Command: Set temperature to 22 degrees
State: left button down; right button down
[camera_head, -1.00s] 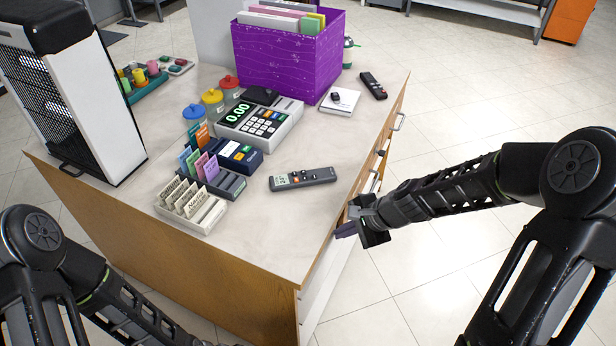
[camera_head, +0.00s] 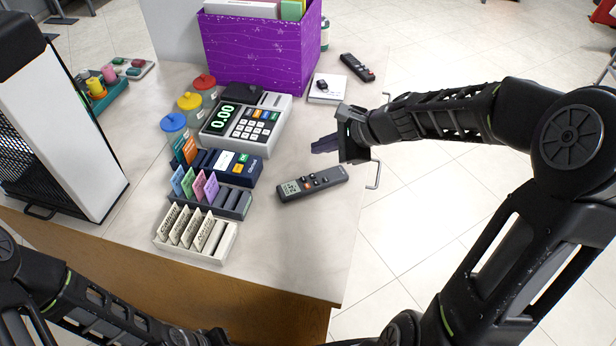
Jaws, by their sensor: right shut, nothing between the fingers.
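A dark grey remote (camera_head: 312,183) with a small lit display and orange and white buttons lies flat on the counter, near its right edge. The digits on the display are too small to read surely. My right gripper (camera_head: 322,145) is shut and empty, with its fingers pointing left above the counter, just beyond the remote and apart from it. A second, black remote (camera_head: 357,67) lies farther back at the right. My left arm shows at the lower left, but its gripper is not in view.
Left of the remote stand a cash register (camera_head: 245,122), a card terminal (camera_head: 230,165) and card holders (camera_head: 196,233). A purple box (camera_head: 262,52) and a white pad (camera_head: 327,88) are behind. A drawer handle (camera_head: 375,175) sticks out at the counter's right edge.

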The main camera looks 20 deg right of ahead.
aim_at(320, 185)
jog(key=shift+f, duration=0.1)
notch_tip(320, 185, down, 9)
jog(key=b, duration=0.8)
dwell(1.9)
jog(key=shift+f+b, duration=0.3)
jog(key=shift+f+b, duration=0.35)
dwell(0.6)
jog(key=shift+r, duration=0.15)
jog(key=shift+r+p, duration=0.7)
jog(key=shift+p, duration=0.05)
notch_tip(320, 185, up, 5)
jog(key=p, duration=0.4)
